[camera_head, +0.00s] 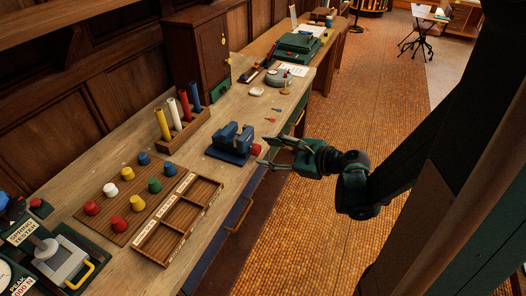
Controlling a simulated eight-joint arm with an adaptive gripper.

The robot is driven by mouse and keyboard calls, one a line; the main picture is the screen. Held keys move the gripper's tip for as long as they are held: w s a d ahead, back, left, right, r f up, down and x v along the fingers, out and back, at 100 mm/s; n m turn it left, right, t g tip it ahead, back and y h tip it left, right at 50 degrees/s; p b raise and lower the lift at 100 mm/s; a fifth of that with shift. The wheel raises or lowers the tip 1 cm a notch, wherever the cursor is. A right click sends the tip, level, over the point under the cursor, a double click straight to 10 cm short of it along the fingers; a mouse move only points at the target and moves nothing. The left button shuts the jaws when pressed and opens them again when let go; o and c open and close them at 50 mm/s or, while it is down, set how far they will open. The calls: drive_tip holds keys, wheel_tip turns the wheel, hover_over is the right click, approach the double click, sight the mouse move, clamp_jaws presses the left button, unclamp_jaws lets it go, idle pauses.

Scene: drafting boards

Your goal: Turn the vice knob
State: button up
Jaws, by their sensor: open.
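A blue bench vice (231,141) stands near the front edge of the wooden workbench, in the middle of the view. A red knob (256,150) shows at its right side, facing the front of the bench. My gripper (263,151) is open, with its fingertips at the red knob, one above it and one below in the picture. I cannot tell whether the fingers touch the knob. My arm reaches in from the right, over the floor in front of the bench.
Left of the vice is a peg board (128,205) with several coloured knobs, and a wooden divided tray (178,222). A rack (184,137) of coloured tubes stands behind. A tester (62,262) is at lower left. The tiled floor (300,225) before the bench is clear.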

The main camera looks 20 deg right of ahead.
drive_tip(key=v, duration=0.8)
drive_tip(key=shift+s, duration=0.2)
drive_tip(key=shift+d, duration=0.1)
idle(0.4)
drive_tip(key=s+a+n+g+h, duration=0.4)
drive_tip(key=a+n, duration=0.4)
drive_tip(key=n, duration=0.3)
drive_tip(key=s+r+n+h+p, duration=0.1)
drive_tip(key=s+r+n+h, duration=0.3)
drive_tip(key=n, duration=0.8)
wheel_tip(320, 180, up, 3)
drive_tip(key=s, duration=0.2)
drive_tip(key=shift+s+a+n, duration=0.3)
drive_tip(key=shift+s, duration=0.1)
